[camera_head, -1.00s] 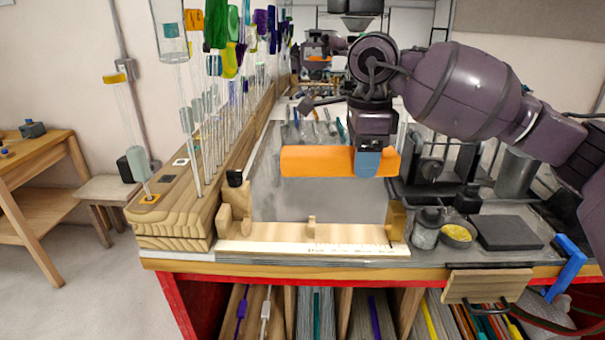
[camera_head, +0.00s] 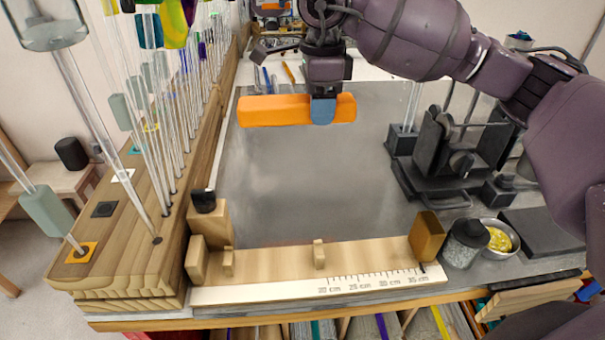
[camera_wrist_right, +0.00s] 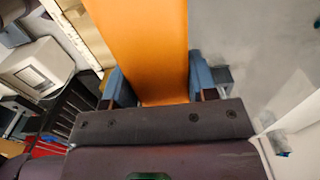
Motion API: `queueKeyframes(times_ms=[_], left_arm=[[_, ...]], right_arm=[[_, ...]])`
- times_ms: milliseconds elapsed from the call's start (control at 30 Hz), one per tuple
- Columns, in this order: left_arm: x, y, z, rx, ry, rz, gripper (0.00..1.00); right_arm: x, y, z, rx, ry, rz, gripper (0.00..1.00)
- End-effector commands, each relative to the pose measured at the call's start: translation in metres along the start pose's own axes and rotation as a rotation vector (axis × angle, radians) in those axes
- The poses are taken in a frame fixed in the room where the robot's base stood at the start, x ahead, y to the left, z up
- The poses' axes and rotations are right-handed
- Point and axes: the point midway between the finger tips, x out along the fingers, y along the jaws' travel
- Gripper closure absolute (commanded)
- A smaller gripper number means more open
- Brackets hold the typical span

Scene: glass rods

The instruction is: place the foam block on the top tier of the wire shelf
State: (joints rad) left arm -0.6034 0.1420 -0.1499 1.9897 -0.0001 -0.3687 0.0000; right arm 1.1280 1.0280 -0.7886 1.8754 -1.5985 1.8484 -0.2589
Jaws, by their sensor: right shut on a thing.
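The foam block, a long orange bar (camera_head: 274,111), is held level above the grey worktop in the head view. My right gripper (camera_head: 323,110) is shut on it from above, with a blue finger across its side right of its middle. In the right wrist view the block (camera_wrist_right: 143,45) runs up between the two blue fingers of my right gripper (camera_wrist_right: 155,88). My left gripper is not in view. I cannot make out the wire shelf for sure in the views of now.
Upright glass rods stand in a wooden rack (camera_head: 125,250) at the left. A wooden ruler jig (camera_head: 285,263) lies along the front edge. A black device (camera_head: 455,160), a jar (camera_head: 465,243) and a yellow-filled bowl (camera_head: 500,238) stand at the right. The grey worktop (camera_head: 300,195) between is clear.

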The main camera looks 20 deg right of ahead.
Motion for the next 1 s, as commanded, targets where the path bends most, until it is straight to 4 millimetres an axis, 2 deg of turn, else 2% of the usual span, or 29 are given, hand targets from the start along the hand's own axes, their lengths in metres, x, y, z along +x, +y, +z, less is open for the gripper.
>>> queueKeyframes(times_ms=[100,533,700,867,1000], left_arm=[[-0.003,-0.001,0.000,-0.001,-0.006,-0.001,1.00],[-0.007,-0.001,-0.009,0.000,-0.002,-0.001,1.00],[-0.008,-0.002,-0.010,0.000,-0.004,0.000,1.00],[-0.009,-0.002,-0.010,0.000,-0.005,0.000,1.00],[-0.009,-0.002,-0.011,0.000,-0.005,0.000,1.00]], right_arm=[[0.026,0.001,-0.001,0.000,0.002,0.006,0.74],[0.117,0.001,-0.001,0.001,0.001,0.005,0.74],[0.138,0.001,-0.001,0.000,0.000,0.002,0.74],[0.145,0.001,-0.001,0.000,0.001,0.002,0.74],[0.160,0.001,-0.001,0.000,0.002,0.004,0.74]])
